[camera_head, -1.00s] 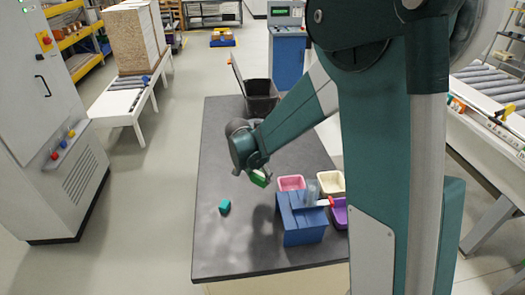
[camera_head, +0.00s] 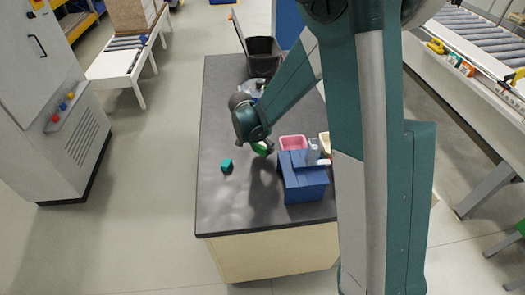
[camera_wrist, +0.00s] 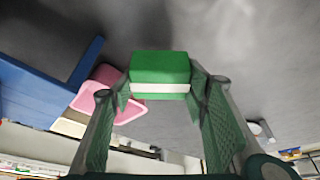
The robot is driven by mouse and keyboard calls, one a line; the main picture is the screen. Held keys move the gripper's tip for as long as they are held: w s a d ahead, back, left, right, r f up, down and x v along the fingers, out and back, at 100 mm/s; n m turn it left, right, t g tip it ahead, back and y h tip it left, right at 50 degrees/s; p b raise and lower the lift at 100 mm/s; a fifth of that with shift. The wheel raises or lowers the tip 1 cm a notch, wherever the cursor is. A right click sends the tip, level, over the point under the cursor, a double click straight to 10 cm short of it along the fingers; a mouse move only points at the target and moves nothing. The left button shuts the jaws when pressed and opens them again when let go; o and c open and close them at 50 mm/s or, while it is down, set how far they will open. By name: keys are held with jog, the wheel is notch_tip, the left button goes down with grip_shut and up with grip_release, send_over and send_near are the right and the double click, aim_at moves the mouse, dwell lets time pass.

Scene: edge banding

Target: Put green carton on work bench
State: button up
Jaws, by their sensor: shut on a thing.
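The green carton (camera_wrist: 160,70), with a white band, is between the two fingers of my gripper (camera_wrist: 162,88) in the wrist view. My gripper is shut on it. In the head view the carton (camera_head: 260,149) shows at the end of my gripper, above the dark top of the work bench (camera_head: 222,205). Its shadow lies on the bench top, so it appears held clear of the surface.
A teal block (camera_head: 227,166) lies on the bench left of my gripper. A blue box (camera_head: 305,186) and a pink bin (camera_head: 293,143) stand to the right. A black bin (camera_head: 263,58) is at the far end. The near left bench top is clear.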

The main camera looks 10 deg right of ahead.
aim_at(262, 150)
jog(key=shift+f, duration=0.1)
jog(key=shift+f, duration=1.8)
jog(key=shift+f+b, duration=0.2)
jog(key=shift+b, duration=0.2)
jog(key=o, duration=0.9)
jog(key=shift+r, duration=0.3)
jog(key=shift+p+v, duration=0.85)
jog(key=shift+v, duration=5.05)
jog(key=shift+r, duration=0.1)
